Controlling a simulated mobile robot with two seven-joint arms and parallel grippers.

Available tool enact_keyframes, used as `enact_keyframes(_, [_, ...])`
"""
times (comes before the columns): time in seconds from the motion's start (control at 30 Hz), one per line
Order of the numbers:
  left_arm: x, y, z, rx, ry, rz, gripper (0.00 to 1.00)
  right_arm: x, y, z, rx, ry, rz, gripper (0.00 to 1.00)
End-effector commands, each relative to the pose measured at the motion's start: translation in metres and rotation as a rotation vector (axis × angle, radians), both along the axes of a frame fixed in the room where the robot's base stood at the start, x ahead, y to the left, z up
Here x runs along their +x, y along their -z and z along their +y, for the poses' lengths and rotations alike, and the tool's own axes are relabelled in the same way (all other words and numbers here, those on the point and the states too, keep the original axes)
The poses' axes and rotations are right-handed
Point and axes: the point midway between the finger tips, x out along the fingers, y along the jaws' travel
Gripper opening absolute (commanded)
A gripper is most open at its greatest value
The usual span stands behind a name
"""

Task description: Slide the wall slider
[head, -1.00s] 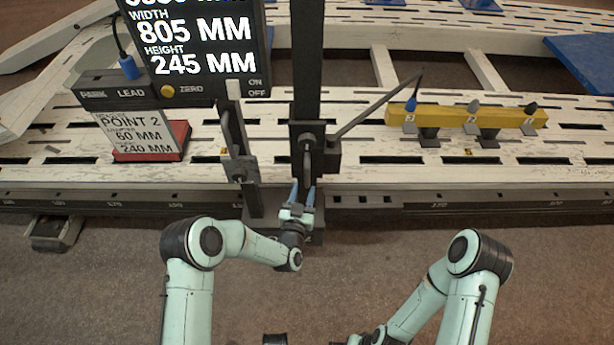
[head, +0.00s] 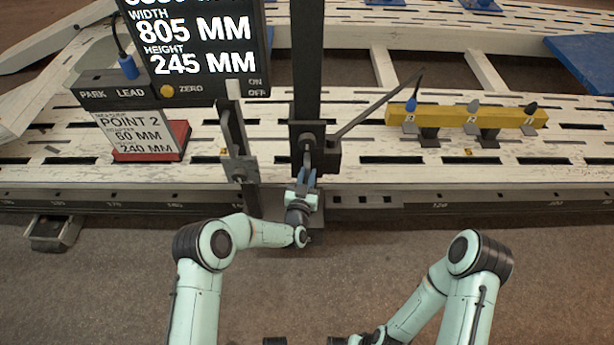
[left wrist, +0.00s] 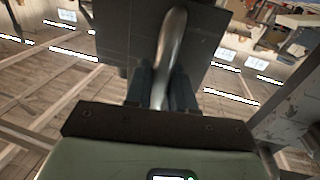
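The wall slider looks to be the dark block (head: 328,155) on the tall dark post (head: 307,60) in the head view. A grey bar handle (head: 306,157) stands on its front. My left gripper (head: 308,180) is at the lower part of this handle. In the left wrist view the smooth grey handle (left wrist: 175,45) runs between the two dark fingers (left wrist: 161,88), which lie close on both sides of it. The gripper looks shut on it. My right arm shows at the lower right of the head view, but its gripper is not in view.
A display panel (head: 195,50) hangs at the left. A second, thinner post with a block (head: 240,168) stands left of the slider. A sign on a red block (head: 150,140) and a yellow bar (head: 465,116) are on the white bench (head: 70,180). Floor in front is clear.

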Motion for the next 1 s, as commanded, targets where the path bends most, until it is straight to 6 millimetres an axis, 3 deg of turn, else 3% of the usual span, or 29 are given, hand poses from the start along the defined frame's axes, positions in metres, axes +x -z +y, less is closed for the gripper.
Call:
enact_keyframes(0.17, [0.0, -0.011, 0.0, -0.001, 0.0, -0.003, 0.0, 0.0, -0.002, 0.0, 0.001, -0.001, 0.002, 0.41])
enact_keyframes(0.4, [0.001, -0.074, 0.0, -0.001, 0.0, -0.012, 0.0, -0.004, -0.011, 0.0, 0.003, -0.004, 0.016, 0.41])
enact_keyframes(0.53, [0.001, -0.099, 0.0, -0.001, -0.001, -0.011, 0.0, -0.005, -0.012, 0.0, 0.004, -0.004, 0.021, 0.41])
enact_keyframes(0.7, [0.0, -0.109, 0.0, -0.002, -0.001, -0.008, 0.0, -0.006, -0.013, 0.0, 0.003, -0.005, 0.022, 0.41])
enact_keyframes(0.97, [0.0, -0.107, 0.0, -0.001, -0.001, -0.005, 0.0, -0.006, -0.012, 0.0, 0.003, -0.005, 0.022, 0.41])
enact_keyframes(1.0, [0.0, -0.107, 0.0, -0.001, -0.001, -0.005, 0.37, -0.006, -0.012, 0.0, 0.003, -0.005, 0.022, 0.41])
